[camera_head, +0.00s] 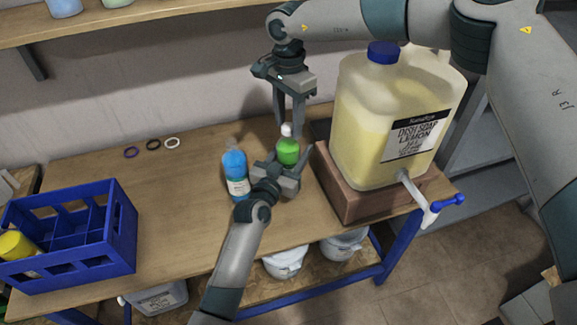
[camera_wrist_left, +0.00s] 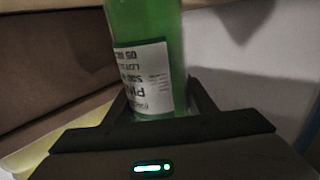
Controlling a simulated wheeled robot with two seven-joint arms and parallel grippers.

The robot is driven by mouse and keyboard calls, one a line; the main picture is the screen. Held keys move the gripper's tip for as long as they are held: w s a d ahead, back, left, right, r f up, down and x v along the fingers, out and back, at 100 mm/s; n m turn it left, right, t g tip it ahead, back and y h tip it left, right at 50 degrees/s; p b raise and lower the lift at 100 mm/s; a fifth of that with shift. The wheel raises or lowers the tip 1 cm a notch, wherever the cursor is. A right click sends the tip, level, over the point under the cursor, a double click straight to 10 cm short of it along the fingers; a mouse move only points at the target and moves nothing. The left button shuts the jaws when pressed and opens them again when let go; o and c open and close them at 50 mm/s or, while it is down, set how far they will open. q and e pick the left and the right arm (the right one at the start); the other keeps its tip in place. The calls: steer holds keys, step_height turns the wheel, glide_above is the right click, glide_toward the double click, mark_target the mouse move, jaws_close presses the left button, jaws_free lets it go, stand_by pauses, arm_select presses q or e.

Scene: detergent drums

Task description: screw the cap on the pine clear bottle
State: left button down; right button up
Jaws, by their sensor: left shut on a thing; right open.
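The green pine clear bottle (camera_head: 288,151) stands upright on the table in the head view. My left gripper (camera_head: 277,172) is shut around its body. The bottle also fills the middle of the left wrist view (camera_wrist_left: 147,40), its white label upside down between the fingers. A white cap (camera_head: 287,130) shows at the bottle's top; whether it is threaded on I cannot tell. My right gripper (camera_head: 289,120) points down from above, open, with its fingertips on either side of the cap.
A blue bottle (camera_head: 235,177) stands just left of the left gripper. A large dish soap drum (camera_head: 365,130) with a tap sits on a wooden block (camera_head: 345,200) to the right.

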jaws_close()
steer(key=m, duration=1)
steer(key=shift+m, duration=0.3)
steer(key=m, duration=1.3)
steer(key=shift+m, duration=0.4)
steer(key=shift+o, duration=0.6)
jaws_free()
step_height(320, 180, up, 12)
